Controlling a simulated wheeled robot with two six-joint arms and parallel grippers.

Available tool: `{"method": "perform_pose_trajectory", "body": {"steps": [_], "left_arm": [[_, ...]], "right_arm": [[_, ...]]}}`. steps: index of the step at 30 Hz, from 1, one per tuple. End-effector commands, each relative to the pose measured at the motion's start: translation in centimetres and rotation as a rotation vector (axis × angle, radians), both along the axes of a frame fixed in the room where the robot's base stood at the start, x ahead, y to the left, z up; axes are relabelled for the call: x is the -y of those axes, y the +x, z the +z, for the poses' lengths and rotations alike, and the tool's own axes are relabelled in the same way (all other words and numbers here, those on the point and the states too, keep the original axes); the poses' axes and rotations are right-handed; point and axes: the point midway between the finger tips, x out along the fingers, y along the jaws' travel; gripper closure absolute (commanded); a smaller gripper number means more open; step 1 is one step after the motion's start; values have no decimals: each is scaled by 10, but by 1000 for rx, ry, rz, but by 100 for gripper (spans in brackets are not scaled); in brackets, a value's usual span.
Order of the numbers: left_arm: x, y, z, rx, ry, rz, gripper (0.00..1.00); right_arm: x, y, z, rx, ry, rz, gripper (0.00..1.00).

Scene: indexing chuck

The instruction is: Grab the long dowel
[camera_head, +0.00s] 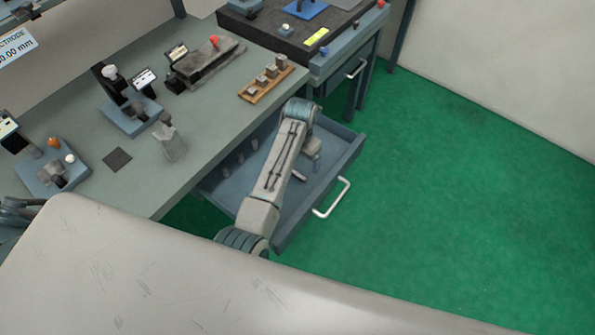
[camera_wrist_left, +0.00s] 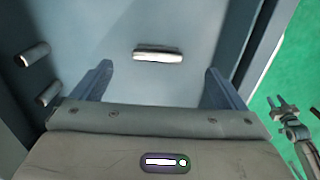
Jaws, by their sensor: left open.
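The long dowel (camera_wrist_left: 158,55) is a pale metal rod lying on the floor of the open drawer. It lies crosswise, just beyond and between my left fingertips in the wrist view, and does not visibly touch either finger. In the head view a short stretch of it (camera_head: 299,175) shows beside my arm. My left gripper (camera_wrist_left: 158,68) is open and empty, pointing down into the drawer; it also shows in the head view (camera_head: 313,158), near the drawer's right side.
Several shorter dowels (camera_wrist_left: 35,53) stand or lie at the drawer's left side. The drawer (camera_head: 318,204) has raised walls and a white handle (camera_head: 333,199). The workbench (camera_head: 200,120) overhangs its back. A wooden block holder (camera_head: 266,83) stands near the bench edge.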

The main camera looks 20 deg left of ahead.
Motion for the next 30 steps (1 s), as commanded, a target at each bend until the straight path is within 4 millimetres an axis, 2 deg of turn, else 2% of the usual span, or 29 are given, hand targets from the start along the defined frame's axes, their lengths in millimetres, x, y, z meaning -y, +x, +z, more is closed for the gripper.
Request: {"method": "perform_pose_trajectory", "body": {"steps": [7, 11, 15, 24, 26, 30], "left_arm": [[-3, -4, -18, -3, 0, 0, 6], [-7, -10, -37, -4, -1, -1, 6], [-6, -8, -56, -1, -1, -2, 6], [-6, -8, -62, 1, 0, -1, 6], [-6, -8, -62, 1, -1, -1, 16], [-6, -8, -62, 1, -1, -1, 44]], "right_arm": [[0, 2, 10, 2, 0, 0, 64], [0, 2, 22, 2, 0, 0, 64], [0, 0, 22, 0, 0, 0, 64], [-1, 1, 22, 1, 1, 0, 64], [-1, 2, 22, 1, 1, -1, 64], [-1, 2, 22, 2, 1, -1, 64]]}}
